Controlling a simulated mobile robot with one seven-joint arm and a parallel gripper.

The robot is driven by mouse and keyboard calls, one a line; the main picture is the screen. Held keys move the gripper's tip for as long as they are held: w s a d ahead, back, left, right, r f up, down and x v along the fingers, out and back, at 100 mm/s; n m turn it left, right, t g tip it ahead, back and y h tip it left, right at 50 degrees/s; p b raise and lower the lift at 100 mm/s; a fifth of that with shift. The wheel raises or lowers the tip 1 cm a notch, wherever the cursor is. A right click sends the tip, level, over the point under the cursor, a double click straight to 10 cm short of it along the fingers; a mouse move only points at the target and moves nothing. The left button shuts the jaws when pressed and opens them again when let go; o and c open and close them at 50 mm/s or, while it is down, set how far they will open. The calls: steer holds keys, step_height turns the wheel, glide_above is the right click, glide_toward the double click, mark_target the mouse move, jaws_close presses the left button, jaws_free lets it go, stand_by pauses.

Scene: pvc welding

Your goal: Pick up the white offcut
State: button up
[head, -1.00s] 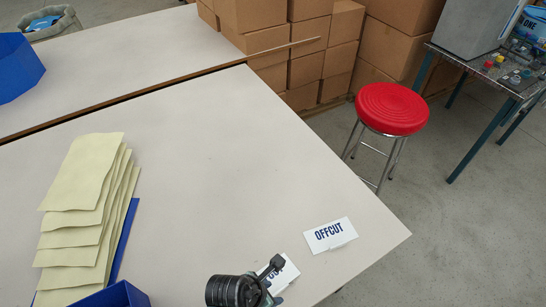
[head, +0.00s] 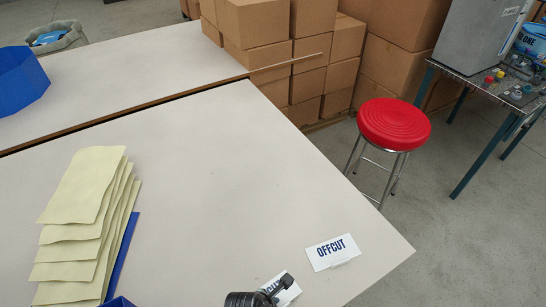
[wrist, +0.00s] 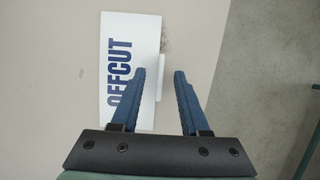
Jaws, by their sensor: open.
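A white card printed OFFCUT (head: 332,252) lies near the right corner of the pale table, with a small white strip (head: 345,264) at its lower edge. My open, empty gripper (wrist: 160,74) has a blue finger either side of this strip in the picture. Height above it is unclear.
A stack of pale yellow sheets (head: 85,220) lies on the table (head: 210,190) at left, beside a blue edge (head: 124,250). A red stool (head: 394,124) stands off the right edge. Cardboard boxes (head: 258,25) are behind. The middle of the table is clear.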

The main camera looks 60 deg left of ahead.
jaws_close()
stand_by(1.3)
